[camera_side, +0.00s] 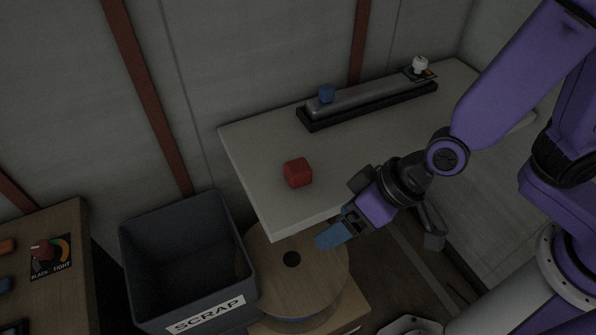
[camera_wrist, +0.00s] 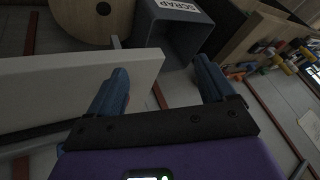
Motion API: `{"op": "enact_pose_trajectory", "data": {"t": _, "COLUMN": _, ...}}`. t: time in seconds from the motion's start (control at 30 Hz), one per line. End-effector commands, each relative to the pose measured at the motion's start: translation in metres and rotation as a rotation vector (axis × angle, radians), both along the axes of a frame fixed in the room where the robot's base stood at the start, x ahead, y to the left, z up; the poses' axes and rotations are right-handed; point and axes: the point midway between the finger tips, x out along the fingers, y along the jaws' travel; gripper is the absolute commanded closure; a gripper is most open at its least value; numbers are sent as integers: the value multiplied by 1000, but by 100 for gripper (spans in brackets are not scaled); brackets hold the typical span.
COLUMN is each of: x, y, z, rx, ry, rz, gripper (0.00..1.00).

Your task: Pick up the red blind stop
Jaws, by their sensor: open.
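The red blind stop (camera_side: 298,172) is a small red block resting on the pale table (camera_side: 245,150) near its front left part in the side view. My gripper (camera_side: 333,236) is beyond the table's front edge, below and to the right of the block, with its blue fingers apart from it. In the wrist view my gripper (camera_wrist: 160,68) has its two blue fingers spread wide with nothing between them.
A dark rail (camera_side: 370,103) with a blue block (camera_side: 326,94) lies along the table's back; a white knob (camera_side: 420,64) stands at its far end. A grey scrap bin (camera_side: 185,213) and a round wooden spool top (camera_side: 315,270) stand in front. A workbench (camera_side: 62,222) is at left.

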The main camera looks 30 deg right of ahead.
Motion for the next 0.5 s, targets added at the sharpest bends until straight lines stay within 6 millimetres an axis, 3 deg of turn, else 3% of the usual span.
{"op": "enact_pose_trajectory", "data": {"t": 0.2, "x": 23, "y": 27, "z": -23, "rx": 0, "ry": -157, "rz": -236, "gripper": 17}}
{"op": "enact_pose_trajectory", "data": {"t": 0.5, "x": 35, "y": 20, "z": -31, "rx": -68, "ry": -482, "rz": -516, "gripper": 17}}
